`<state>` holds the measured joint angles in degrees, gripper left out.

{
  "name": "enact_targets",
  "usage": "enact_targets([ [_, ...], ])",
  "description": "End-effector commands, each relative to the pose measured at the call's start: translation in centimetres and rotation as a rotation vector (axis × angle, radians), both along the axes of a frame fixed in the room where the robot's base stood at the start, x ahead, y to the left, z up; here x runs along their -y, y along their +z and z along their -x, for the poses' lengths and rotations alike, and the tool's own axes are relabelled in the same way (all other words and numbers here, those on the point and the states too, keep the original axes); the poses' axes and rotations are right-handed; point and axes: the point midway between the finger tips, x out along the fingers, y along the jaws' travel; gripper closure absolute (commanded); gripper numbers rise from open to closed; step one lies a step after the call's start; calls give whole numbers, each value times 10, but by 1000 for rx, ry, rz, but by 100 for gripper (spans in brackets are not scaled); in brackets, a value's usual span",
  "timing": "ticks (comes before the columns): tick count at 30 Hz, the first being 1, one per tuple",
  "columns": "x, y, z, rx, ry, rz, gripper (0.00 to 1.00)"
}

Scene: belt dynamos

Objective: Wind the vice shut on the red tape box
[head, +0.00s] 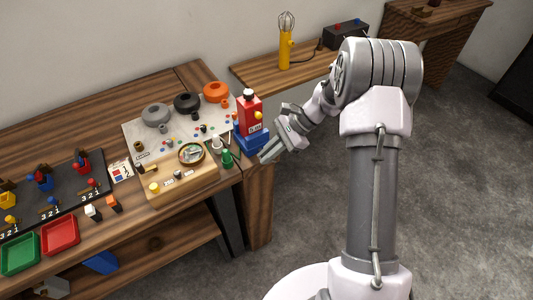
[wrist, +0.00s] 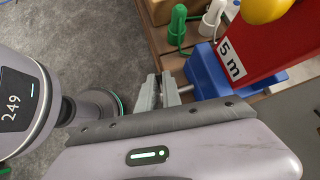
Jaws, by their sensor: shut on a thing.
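The red tape box (head: 250,112) stands upright in the blue vice (head: 252,141) at the right end of the workbench. In the wrist view the red tape box (wrist: 262,45) shows a "5 m" label, and the blue vice (wrist: 208,75) is around its lower part. My gripper (head: 267,155) is at the vice's outer right side. In the wrist view my gripper's grey fingers (wrist: 157,93) are shut close beside the vice, at its handle end. The handle itself is mostly hidden by the fingers. I cannot tell whether the jaws press on the box.
A wooden tray (head: 180,188) with a round dial lies further left. A second bench (head: 265,78) stands behind. Open floor lies to the right.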

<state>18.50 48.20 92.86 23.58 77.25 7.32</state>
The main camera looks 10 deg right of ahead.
Motion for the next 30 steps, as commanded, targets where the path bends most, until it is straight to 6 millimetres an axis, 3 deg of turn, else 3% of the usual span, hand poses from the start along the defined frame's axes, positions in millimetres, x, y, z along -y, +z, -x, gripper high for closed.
enact_targets([
  [4,0,-1,0,0,0,2,100],
  [6,0,-1,0,0,0,2,81],
  [8,0,-1,0,0,0,2,70],
  [19,4,5,0,1,-1,2,70],
  [23,22,27,-1,3,-2,2,70],
  [30,77,85,-3,3,-3,3,70],
])
